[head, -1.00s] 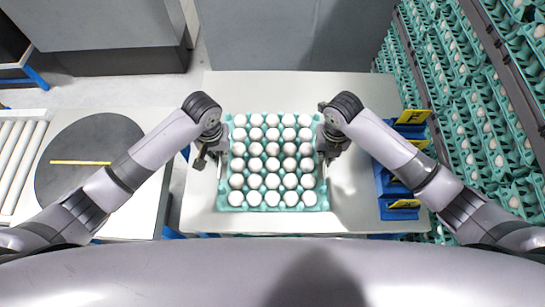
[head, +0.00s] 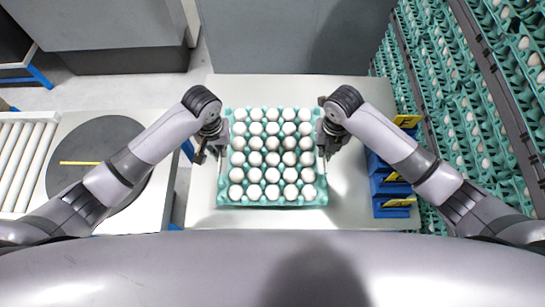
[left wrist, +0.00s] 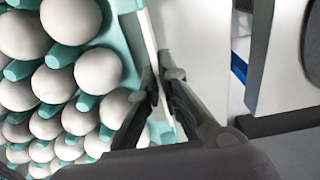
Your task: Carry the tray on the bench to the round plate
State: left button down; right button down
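The teal egg tray (head: 223,197), filled with rows of white eggs, is level between my two grippers over the pale bench (head: 345,215). My left gripper (head: 199,157) is shut on its left edge. The left wrist view shows the fingers (left wrist: 161,76) closed around a thin white strip beside the tray's teal rim (left wrist: 128,35). My right gripper (head: 325,152) is at the right edge and looks shut on it, its fingertips partly hidden. The dark grey round plate (head: 95,138) lies on the left table, partly behind my left arm. Any gap under the tray is hard to see.
A roller conveyor (head: 20,160) is at the far left. Blue holders with yellow labels (head: 390,190) stand on the bench's right side. Racks of egg trays (head: 470,110) fill the right. A narrow gap separates bench and left table.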

aim_at(98, 162)
jog(key=k, duration=1.5)
